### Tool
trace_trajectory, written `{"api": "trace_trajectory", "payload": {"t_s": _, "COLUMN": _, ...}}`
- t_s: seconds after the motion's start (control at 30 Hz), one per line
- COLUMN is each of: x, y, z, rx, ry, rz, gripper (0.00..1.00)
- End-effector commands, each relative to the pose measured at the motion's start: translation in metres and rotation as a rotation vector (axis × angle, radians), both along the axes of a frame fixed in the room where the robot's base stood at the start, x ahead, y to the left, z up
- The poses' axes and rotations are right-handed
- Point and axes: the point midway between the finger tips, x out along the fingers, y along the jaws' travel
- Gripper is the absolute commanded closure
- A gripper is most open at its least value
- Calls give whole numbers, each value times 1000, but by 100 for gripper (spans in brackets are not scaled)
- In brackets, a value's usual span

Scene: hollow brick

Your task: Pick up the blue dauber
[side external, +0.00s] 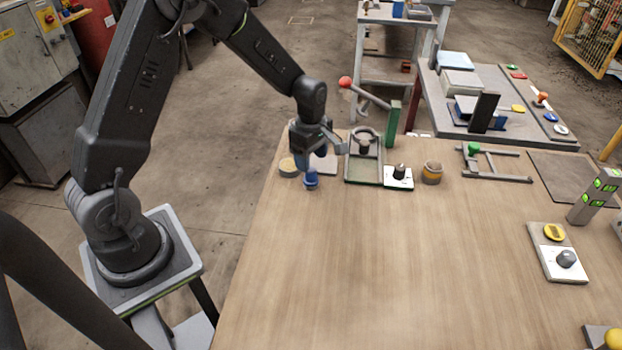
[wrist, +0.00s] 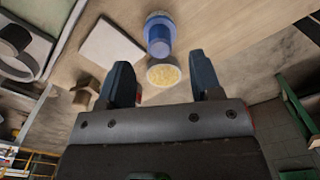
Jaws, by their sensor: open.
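The blue dauber (side external: 311,181) stands on the wooden table near its far left edge. In the wrist view the blue dauber (wrist: 159,38) is beyond my fingertips, roughly midway between them, with a paler round end toward the top of the picture. My gripper (side external: 312,157) is just above and behind the dauber in the side view. In the wrist view my gripper (wrist: 162,76) has its two blue fingers wide apart, with nothing held between them. I cannot tell the exact height gap to the dauber.
A round yellow-topped pad (side external: 288,167) lies beside the dauber; the pad (wrist: 163,73) shows between my fingers in the wrist view. A flat pale plate (wrist: 111,50) is close by.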

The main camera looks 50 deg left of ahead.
Motion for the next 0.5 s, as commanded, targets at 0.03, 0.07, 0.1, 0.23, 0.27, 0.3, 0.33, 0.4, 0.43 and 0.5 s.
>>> {"api": "trace_trajectory", "payload": {"t_s": 0.03, "x": -1, "y": 0, "z": -6, "rx": -1, "ry": 4, "rz": 0, "gripper": 41}}
{"api": "trace_trajectory", "payload": {"t_s": 0.07, "x": -1, "y": 0, "z": -10, "rx": -1, "ry": 5, "rz": 0, "gripper": 41}}
{"api": "trace_trajectory", "payload": {"t_s": 0.1, "x": -1, "y": 0, "z": -16, "rx": -1, "ry": 6, "rz": 0, "gripper": 41}}
{"api": "trace_trajectory", "payload": {"t_s": 0.23, "x": -1, "y": 1, "z": -36, "rx": -1, "ry": 5, "rz": 0, "gripper": 41}}
{"api": "trace_trajectory", "payload": {"t_s": 0.27, "x": -1, "y": 1, "z": -39, "rx": -1, "ry": 5, "rz": 0, "gripper": 41}}
{"api": "trace_trajectory", "payload": {"t_s": 0.3, "x": 0, "y": 1, "z": -43, "rx": -1, "ry": 4, "rz": 0, "gripper": 41}}
{"api": "trace_trajectory", "payload": {"t_s": 0.33, "x": 0, "y": 1, "z": -46, "rx": -2, "ry": 3, "rz": 0, "gripper": 41}}
{"api": "trace_trajectory", "payload": {"t_s": 0.4, "x": 0, "y": 1, "z": -49, "rx": -1, "ry": 2, "rz": 0, "gripper": 41}}
{"api": "trace_trajectory", "payload": {"t_s": 0.43, "x": 0, "y": 1, "z": -50, "rx": -1, "ry": 2, "rz": 0, "gripper": 41}}
{"api": "trace_trajectory", "payload": {"t_s": 0.5, "x": 0, "y": 1, "z": -50, "rx": -1, "ry": 1, "rz": -1, "gripper": 41}}
